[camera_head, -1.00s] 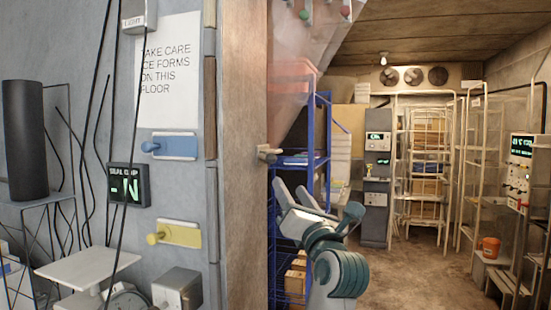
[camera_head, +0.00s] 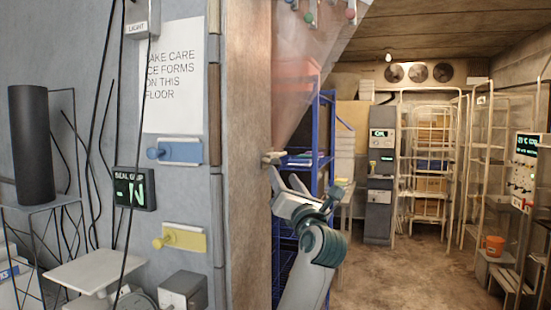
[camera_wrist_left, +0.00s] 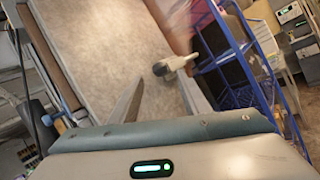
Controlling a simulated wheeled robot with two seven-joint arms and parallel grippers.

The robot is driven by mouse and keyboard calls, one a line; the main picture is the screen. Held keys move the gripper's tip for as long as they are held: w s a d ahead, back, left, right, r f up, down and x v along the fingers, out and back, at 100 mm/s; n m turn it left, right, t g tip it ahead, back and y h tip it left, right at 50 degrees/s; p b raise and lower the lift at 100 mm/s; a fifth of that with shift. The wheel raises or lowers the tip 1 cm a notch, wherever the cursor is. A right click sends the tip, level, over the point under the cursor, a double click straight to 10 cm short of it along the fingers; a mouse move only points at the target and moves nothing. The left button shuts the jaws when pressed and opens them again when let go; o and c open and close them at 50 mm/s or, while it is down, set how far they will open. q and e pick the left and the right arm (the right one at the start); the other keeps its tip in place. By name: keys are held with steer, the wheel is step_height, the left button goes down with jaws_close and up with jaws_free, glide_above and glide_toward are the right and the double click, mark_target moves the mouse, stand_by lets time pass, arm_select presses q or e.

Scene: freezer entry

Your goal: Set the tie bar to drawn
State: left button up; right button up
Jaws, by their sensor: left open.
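No part carries a readable tie bar label. A short pale peg (camera_head: 272,157) with a dark end sticks out from the edge of the brown wall panel, and I cannot tell for sure that it is the tie bar. My left gripper (camera_head: 287,181) is open and empty just below and right of this peg. In the left wrist view the peg (camera_wrist_left: 176,65) lies ahead of the open left gripper (camera_wrist_left: 164,90), beyond the fingertips and apart from them. My right gripper is out of view.
A blue plate with a knob (camera_head: 178,152) and a yellow plate with a knob (camera_head: 182,238) are on the grey wall. A small display (camera_head: 134,188) hangs beside them. A blue rack (camera_head: 325,130) stands close behind my left gripper.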

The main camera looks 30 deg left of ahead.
mark_target(277, 166)
arm_select(q)
steer(key=p+x, duration=0.2)
steer(key=x, duration=0.6)
steer(key=shift+p, duration=0.35)
steer(key=shift+w+a+r, duration=0.15)
steer(key=shift+w+a, duration=0.1)
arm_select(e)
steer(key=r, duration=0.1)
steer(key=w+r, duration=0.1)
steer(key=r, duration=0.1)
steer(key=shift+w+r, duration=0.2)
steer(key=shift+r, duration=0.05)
arm_select(q)
jaws_close()
steer(key=shift+s, duration=0.1)
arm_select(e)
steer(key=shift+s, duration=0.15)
